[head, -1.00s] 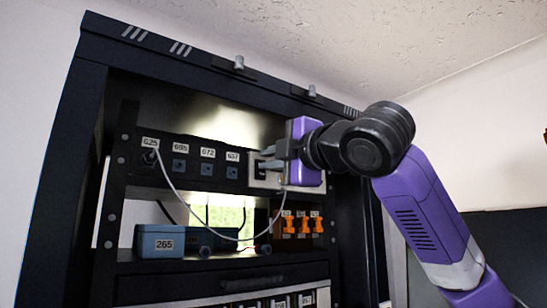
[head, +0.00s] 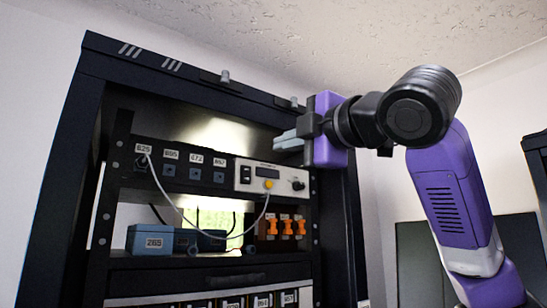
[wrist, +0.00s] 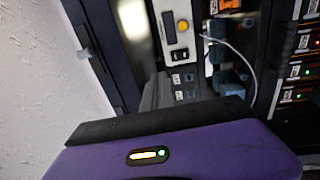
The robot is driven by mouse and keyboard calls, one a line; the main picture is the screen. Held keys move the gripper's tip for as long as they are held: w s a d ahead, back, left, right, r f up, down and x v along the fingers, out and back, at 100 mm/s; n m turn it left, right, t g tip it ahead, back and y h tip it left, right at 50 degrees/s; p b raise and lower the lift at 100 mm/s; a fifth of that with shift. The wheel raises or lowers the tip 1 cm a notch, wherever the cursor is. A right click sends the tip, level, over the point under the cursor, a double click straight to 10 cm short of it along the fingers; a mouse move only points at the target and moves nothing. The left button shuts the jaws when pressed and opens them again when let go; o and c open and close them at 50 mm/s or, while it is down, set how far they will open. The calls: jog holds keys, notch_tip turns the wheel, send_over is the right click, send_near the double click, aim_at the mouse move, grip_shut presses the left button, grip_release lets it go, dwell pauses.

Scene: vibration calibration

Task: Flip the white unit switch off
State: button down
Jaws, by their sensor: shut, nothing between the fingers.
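The white unit (head: 272,179) sits at the right end of the rack's upper row, with a dark display, a yellow plug and a black knob. Its black switch (head: 246,175) is at the left end of its face; which way it is flipped is too small to tell. In the wrist view the white unit (wrist: 171,30) and its switch (wrist: 180,55) show beyond the fingers. My gripper (head: 286,142) is shut and empty, just above the unit in the head view and apart from the switch. Its fingers also show in the wrist view (wrist: 155,93).
Small labelled dark modules (head: 194,174) stand left of the unit. A blue box (head: 151,240) labelled 265 and orange clips (head: 287,228) are below. The rack frame (head: 62,160) surrounds them.

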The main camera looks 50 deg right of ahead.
jog(key=v, duration=0.2)
jog(key=shift+s+a+r, duration=0.1)
jog(key=shift+s+r, duration=0.15)
jog(key=shift+s, duration=0.1)
dwell(0.4)
